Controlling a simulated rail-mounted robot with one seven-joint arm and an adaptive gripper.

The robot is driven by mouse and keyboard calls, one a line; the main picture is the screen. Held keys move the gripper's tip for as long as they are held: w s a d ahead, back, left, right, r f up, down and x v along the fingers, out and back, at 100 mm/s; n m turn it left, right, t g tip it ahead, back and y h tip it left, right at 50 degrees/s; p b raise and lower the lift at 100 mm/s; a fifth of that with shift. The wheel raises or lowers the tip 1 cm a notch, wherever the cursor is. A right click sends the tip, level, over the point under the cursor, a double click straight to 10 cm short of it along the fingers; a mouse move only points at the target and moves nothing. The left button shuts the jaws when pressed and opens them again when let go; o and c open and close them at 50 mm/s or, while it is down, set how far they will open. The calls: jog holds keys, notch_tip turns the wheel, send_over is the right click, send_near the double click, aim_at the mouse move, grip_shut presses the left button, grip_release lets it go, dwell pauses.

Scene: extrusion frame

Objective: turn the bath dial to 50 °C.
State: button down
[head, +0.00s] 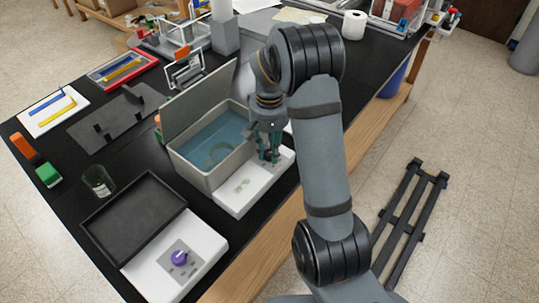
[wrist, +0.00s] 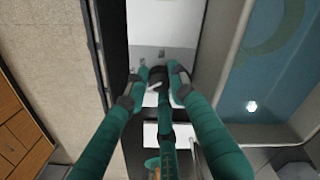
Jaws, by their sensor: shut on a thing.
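The water bath is a grey tank (head: 190,172) of blue water with its lid raised at the back. A white control panel (head: 228,200) with pale green markings runs along its front; the panel also shows in the wrist view (wrist: 165,30). My gripper (head: 268,160) points down over the panel's right part. In the wrist view its teal fingers (wrist: 157,84) are closed around the dark bath dial (wrist: 157,74). A white mark shows on the dial. The fingers cover much of it, and I cannot read its scale or setting.
A white device with a purple knob (head: 180,258) and a black plate (head: 133,215) stands at the front left. A glass jar (head: 99,181) and a green-and-white block (head: 47,174) are farther left. The tank's wall (wrist: 218,70) is close beside my fingers.

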aim_at(270, 152)
jog(key=m+b, duration=0.4)
jog(key=m, duration=0.2)
jog(key=shift+f, duration=0.15)
jog(key=m+b, duration=0.2)
jog(key=m, duration=0.3)
jog(key=shift+m+b, duration=0.3)
jog(key=shift+m, duration=0.1)
jog(key=shift+r, duration=0.2)
jog(key=c, duration=1.6)
grip_release()
jog(key=shift+o, duration=0.7)
notch_tip(270, 152, up, 12)
jog(key=shift+f, duration=0.1)
